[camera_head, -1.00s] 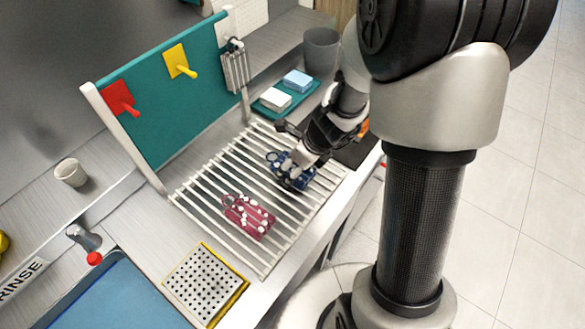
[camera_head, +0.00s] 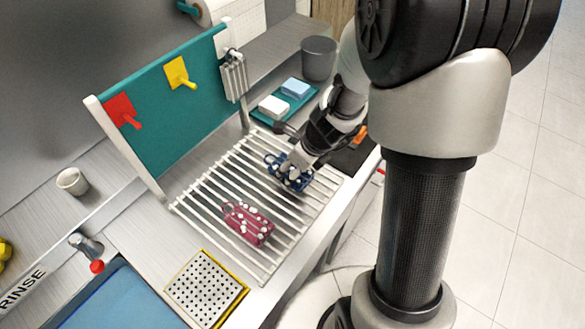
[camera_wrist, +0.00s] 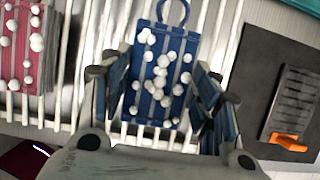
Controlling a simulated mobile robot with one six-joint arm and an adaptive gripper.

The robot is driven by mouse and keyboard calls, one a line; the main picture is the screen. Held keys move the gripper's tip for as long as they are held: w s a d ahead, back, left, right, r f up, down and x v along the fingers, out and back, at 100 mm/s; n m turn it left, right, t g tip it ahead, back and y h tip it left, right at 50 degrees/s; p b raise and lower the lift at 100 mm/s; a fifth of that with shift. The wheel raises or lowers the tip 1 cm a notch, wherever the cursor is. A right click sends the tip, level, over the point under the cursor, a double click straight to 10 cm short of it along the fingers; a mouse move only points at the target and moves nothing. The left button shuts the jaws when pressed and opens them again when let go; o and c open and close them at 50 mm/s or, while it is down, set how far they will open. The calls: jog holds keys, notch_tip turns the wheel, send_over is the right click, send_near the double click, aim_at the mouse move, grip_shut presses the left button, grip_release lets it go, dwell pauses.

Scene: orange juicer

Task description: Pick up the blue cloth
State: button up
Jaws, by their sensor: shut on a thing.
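The blue cloth (camera_head: 297,185) has white dots and a loop at one end, and lies at the slatted white rack's far right part. In the wrist view the cloth (camera_wrist: 158,72) fills the space between the fingers, with its loop pointing up. My gripper (camera_head: 286,170) reaches down over it and is shut on it. In the wrist view, the gripper's fingers (camera_wrist: 154,82) stand on the cloth's left and right sides. The cloth appears at rack level; I cannot tell whether it is clear of the slats. My gripper hides part of it in the head view.
A red cloth (camera_head: 247,224) with white dots lies on the rack (camera_head: 205,196) nearby. A teal pegboard (camera_head: 178,112) stands behind. A teal tray (camera_head: 262,117) with two sponges and a grey bin (camera_head: 318,58) are farther back. A dark board with an orange-handled scraper (camera_wrist: 291,100) lies to the right.

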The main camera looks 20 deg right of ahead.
notch_tip(320, 180, up, 18)
jog(key=p, duration=1)
jog(key=shift+p, duration=0.4)
